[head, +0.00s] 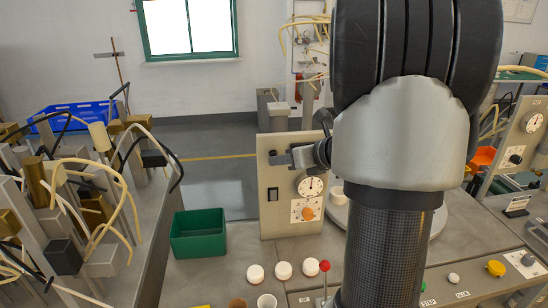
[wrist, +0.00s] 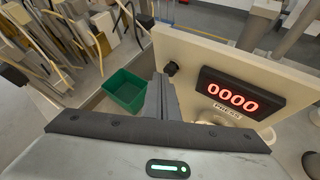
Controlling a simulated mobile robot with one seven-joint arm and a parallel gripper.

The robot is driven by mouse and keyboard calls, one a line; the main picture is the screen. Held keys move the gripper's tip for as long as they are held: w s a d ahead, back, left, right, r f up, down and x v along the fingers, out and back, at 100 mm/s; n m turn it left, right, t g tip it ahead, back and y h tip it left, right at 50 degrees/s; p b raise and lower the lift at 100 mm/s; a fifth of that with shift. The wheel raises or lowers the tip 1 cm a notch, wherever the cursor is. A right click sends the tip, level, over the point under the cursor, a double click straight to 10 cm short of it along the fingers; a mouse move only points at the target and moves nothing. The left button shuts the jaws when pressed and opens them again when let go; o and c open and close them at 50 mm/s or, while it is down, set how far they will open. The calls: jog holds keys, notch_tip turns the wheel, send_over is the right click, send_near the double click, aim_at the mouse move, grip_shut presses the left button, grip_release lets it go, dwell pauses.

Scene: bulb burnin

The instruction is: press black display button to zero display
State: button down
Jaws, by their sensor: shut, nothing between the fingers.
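The upright cream panel (head: 285,225) stands on the bench; its face also shows in the wrist view (wrist: 185,45). A small round black button (wrist: 171,68) is on the panel, left of the display. The black display (wrist: 240,95) shows red digits reading 0000, above a PRESS label. In the head view my wrist hides the display. My gripper (head: 275,160) is shut and empty, reaching left across the upper panel. In the wrist view its fingertips (wrist: 160,76) are just beside and below the button; I cannot tell whether they touch it.
A dial (head: 311,186), an orange knob (head: 308,213) and a dark switch (head: 272,195) are lower on the panel. A green bin (head: 198,240) stands to its left. White caps (head: 283,270) and a red-topped lever (head: 324,266) are in front.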

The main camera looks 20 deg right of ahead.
jog(key=shift+s+a, duration=0.1)
jog(key=shift+s, duration=0.45)
jog(key=shift+s+a, duration=0.25)
jog(key=shift+s, duration=0.55)
jog(key=shift+s+a, duration=0.25)
jog(key=shift+s, duration=0.55)
jog(key=shift+s+a, duration=0.25)
jog(key=shift+s, duration=0.55)
